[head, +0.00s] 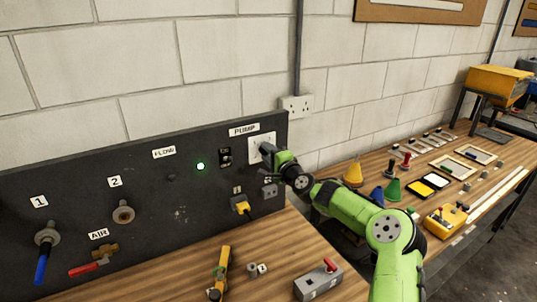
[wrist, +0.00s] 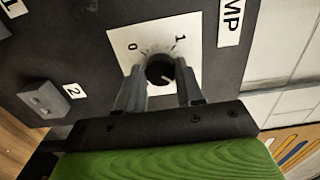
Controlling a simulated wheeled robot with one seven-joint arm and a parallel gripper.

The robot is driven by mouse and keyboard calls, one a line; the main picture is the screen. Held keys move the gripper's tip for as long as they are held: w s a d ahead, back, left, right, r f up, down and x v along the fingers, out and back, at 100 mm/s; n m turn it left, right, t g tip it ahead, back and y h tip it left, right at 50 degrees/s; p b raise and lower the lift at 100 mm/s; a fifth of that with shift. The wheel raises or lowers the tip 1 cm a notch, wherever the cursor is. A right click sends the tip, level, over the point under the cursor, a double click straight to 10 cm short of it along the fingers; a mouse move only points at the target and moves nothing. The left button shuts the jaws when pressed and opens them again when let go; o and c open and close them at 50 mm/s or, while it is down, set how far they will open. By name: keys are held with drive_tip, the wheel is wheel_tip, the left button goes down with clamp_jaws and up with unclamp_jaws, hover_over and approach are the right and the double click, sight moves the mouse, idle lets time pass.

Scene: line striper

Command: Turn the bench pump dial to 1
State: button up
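The pump dial (wrist: 160,70) is a round black knob on a white plate (wrist: 150,38) marked 0 and 1, with tick marks around it. A pale mark shows on the knob, but I cannot tell for certain which number it points to. In the head view the plate (head: 258,140) is under the PUMP label, mostly behind my gripper (head: 267,150). In the wrist view my gripper (wrist: 160,72) has one finger on each side of the knob, with small gaps showing between the fingers and knob. It appears open around the dial.
A grey box with a red lever (head: 318,281) stands on the bench below. A wall socket (head: 296,104) is at right.

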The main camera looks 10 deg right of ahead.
drive_tip(key=c, duration=0.5)
drive_tip(key=shift+f+b, duration=0.1)
drive_tip(key=shift+b, duration=0.3)
drive_tip(key=n+b, duration=0.4)
drive_tip(key=shift+f, duration=0.1)
drive_tip(key=n+b, duration=0.3)
drive_tip(key=shift+n+b, duration=0.3)
drive_tip(key=shift+b, duration=0.05)
drive_tip(key=shift+n+b, duration=2.7)
drive_tip(key=shift+n, duration=2.3)
